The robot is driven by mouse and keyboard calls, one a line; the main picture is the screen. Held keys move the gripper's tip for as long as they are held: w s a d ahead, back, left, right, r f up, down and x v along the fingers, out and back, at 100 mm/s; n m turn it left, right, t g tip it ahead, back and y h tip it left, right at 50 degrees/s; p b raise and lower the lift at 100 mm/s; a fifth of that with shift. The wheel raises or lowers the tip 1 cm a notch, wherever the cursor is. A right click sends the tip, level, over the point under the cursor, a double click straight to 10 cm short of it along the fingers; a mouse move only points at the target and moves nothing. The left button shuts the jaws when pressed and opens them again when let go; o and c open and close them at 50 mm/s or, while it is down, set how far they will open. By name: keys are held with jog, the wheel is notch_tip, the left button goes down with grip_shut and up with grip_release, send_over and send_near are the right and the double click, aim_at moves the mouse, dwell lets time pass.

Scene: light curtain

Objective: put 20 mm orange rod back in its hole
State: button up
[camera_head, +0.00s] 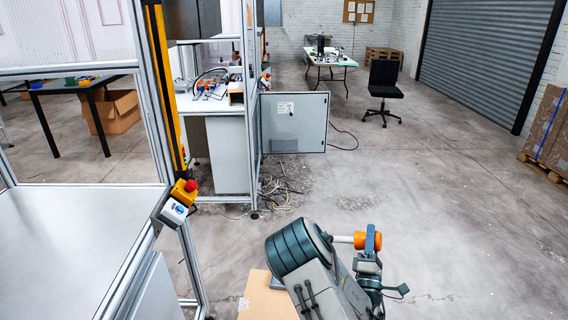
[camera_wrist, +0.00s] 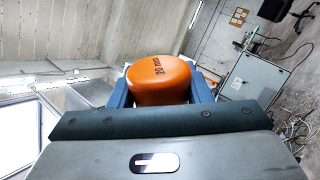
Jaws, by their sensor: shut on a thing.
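The orange rod (camera_wrist: 158,82) is between the two blue fingers of my gripper (camera_wrist: 161,92) in the wrist view. Its orange end faces the camera and bears dark print that includes "20". In the head view the rod's orange part (camera_head: 360,241) is at my gripper (camera_head: 371,240), in mid-air above the floor. A pale shaft (camera_head: 342,239) points left from it, and its far end meets the outline of my arm. My gripper is shut on the orange part. I cannot make out the rod's hole in either view.
A metal-framed bench (camera_head: 75,235) stands at left, with a yellow light curtain post (camera_head: 167,95) and a red emergency button (camera_head: 190,186). A grey cabinet door (camera_head: 293,122) stands open behind. Loose cables (camera_head: 282,190) lie on the floor. A cardboard piece (camera_head: 262,298) is low beside my arm.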

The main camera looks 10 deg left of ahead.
jog(key=a+r+n+g+y, duration=0.1)
jog(key=a+r+n+y, duration=0.1)
jog(key=a+n+y, duration=0.1)
jog(key=w+a+r+n+g+y, duration=0.1)
jog(key=a+r+n+y, duration=0.1)
jog(key=n+y, duration=0.1)
jog(key=a+r+n+y, duration=0.2)
jog(key=a+n+y, duration=0.1)
jog(key=shift+w+a+n+g, duration=0.35)
jog(key=shift+n+g, duration=0.05)
jog(key=s+a+r+n+g+y, duration=0.3)
jog(key=s+a+r+n+g, duration=0.3)
jog(key=r, duration=0.4)
jog(key=s+a+r+n+g+y+p, duration=0.1)
jog(key=s+a+r+n+g+y, duration=0.3)
jog(key=s+a+r+n+g, duration=0.3)
jog(key=shift+s+a+r+n+y, duration=0.3)
jog(key=shift+s+a+r+n, duration=0.25)
jog(key=shift+r+n, duration=1.55)
jog(key=shift+d, duration=0.1)
